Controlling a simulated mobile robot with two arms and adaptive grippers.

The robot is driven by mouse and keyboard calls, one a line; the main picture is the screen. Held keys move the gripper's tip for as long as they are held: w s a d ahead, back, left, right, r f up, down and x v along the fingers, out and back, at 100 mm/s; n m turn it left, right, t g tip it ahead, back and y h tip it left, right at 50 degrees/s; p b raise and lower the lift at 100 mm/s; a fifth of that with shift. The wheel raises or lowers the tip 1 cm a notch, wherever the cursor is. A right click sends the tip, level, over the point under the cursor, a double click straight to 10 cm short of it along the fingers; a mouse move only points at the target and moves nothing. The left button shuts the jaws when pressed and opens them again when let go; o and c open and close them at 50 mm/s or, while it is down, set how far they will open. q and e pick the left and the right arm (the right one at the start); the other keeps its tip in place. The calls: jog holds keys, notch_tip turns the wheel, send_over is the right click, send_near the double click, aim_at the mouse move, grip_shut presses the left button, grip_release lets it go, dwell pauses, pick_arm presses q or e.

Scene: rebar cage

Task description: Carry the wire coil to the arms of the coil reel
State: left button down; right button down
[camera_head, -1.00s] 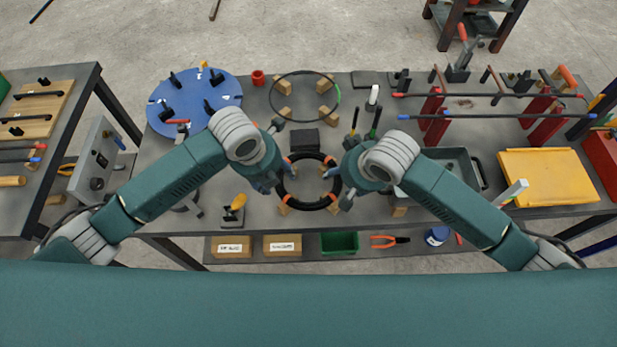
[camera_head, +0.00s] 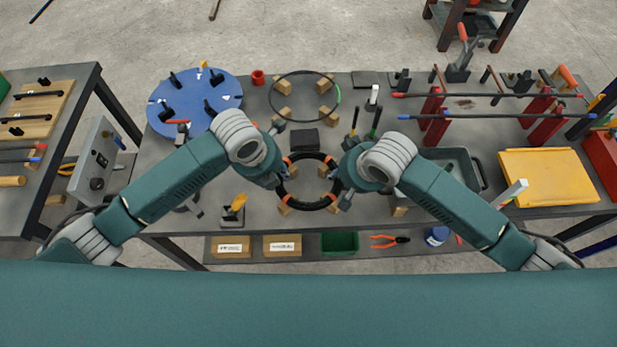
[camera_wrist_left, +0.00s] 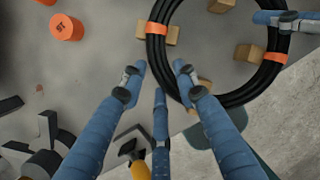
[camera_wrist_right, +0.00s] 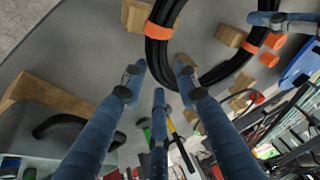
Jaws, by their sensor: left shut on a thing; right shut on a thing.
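The wire coil (camera_head: 310,207) is a black ring with orange bands, over small wooden blocks on the middle of the workbench. My left gripper (camera_head: 283,176) is shut on its left side, my right gripper (camera_head: 334,177) on its right side. The coil also passes between the fingertips in the left wrist view (camera_wrist_left: 238,97) and the right wrist view (camera_wrist_right: 159,55). Whether it touches the blocks, I cannot tell. A blue round disc (camera_head: 190,97) with several black upright posts is at the bench's left; I cannot tell if it is the coil reel.
A thin dark hoop (camera_head: 279,82) lies on wooden blocks behind the coil. A black block (camera_head: 304,139) sits between them. Red stands (camera_head: 432,112) carrying long bars and a yellow tray (camera_head: 548,177) occupy the right. A grey control box (camera_head: 97,158) stands left of the bench.

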pick_arm(q)
jog(key=shift+r, duration=0.2)
pick_arm(e)
jog(key=shift+w+r, duration=0.1)
jog(key=shift+r, duration=0.1)
